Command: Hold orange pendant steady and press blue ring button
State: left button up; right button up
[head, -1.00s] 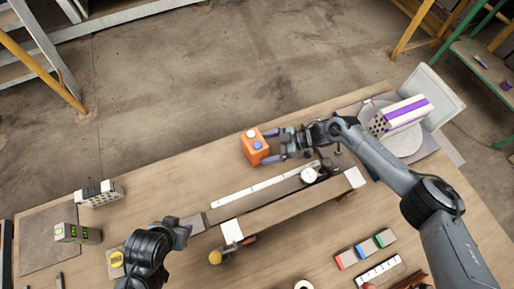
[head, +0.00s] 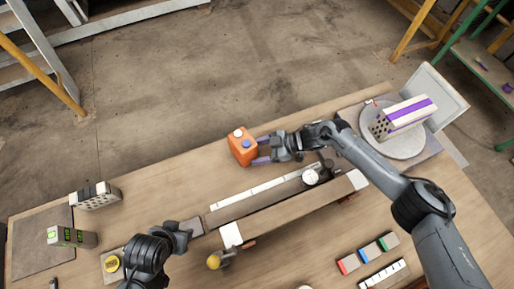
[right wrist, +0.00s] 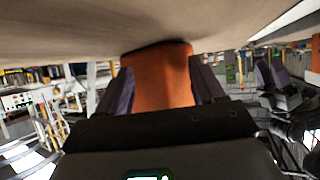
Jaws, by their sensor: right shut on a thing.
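The orange pendant (head: 240,155) is a small box at the far edge of the bench. A white button (head: 238,133) and a blue button (head: 246,144) show on its top. My right gripper (head: 261,151) reaches it from the right and is shut on it. In the right wrist view, the pendant's orange body (right wrist: 162,78) fills the gap between the two purple fingers. Its buttons are hidden there. My left gripper (head: 185,236) is at the lower left, well apart from the pendant. Its fingers are too unclear to tell their opening.
A long rail fixture (head: 290,209) lies across the bench in front of the pendant. A hollow brick (head: 404,117) with a purple stripe rests on a round plate at the right. A green-lit level (head: 72,237) and a grey-white block (head: 94,196) stand at the left.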

grip_shut()
jog(key=c, duration=0.5)
grip_release()
jog(key=shift+c, duration=0.2)
